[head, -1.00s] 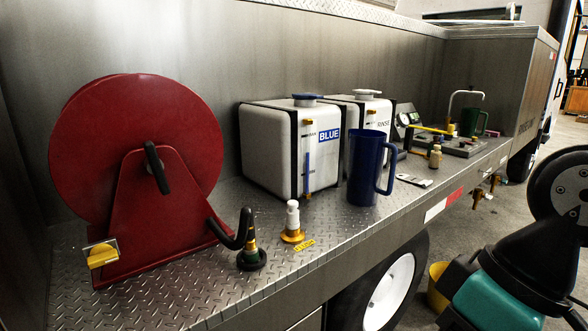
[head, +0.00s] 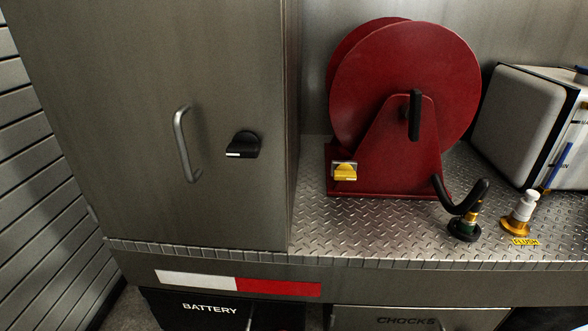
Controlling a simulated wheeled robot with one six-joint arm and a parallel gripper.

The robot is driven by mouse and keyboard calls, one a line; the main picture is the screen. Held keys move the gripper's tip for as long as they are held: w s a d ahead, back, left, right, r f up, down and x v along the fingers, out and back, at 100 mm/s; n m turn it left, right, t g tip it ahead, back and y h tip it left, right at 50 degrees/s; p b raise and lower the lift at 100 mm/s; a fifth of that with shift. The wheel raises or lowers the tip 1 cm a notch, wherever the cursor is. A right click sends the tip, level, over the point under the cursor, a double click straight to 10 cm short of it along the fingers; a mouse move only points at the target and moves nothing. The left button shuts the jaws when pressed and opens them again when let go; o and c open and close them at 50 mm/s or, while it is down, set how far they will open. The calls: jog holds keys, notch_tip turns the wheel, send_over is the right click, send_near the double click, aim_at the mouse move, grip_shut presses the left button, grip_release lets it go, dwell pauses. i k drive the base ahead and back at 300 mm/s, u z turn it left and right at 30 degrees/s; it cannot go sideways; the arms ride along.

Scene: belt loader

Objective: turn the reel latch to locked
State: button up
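The red hose reel (head: 395,85) stands on the diamond-plate deck in the head view, right of a grey cabinet. The yellow reel latch (head: 344,172) sits on a small pale plate at the lower left of the reel's red stand. Its knob looks about level; I cannot read any marks on its plate. A black crank handle (head: 414,115) hangs upright on the reel's face. My gripper is not in view.
A grey cabinet (head: 225,60) with a bar handle (head: 182,145) and black knob (head: 243,145) stands at left. A black hose end (head: 463,205), a white-topped brass fitting (head: 520,212) and a white tank (head: 520,120) are at right. Deck before the latch is clear.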

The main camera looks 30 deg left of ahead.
aim_at(344, 172)
jog(key=u, duration=0.25)
jog(key=k, duration=0.3)
jog(key=u, duration=0.7)
jog(key=i, duration=0.5)
jog(key=z, duration=0.05)
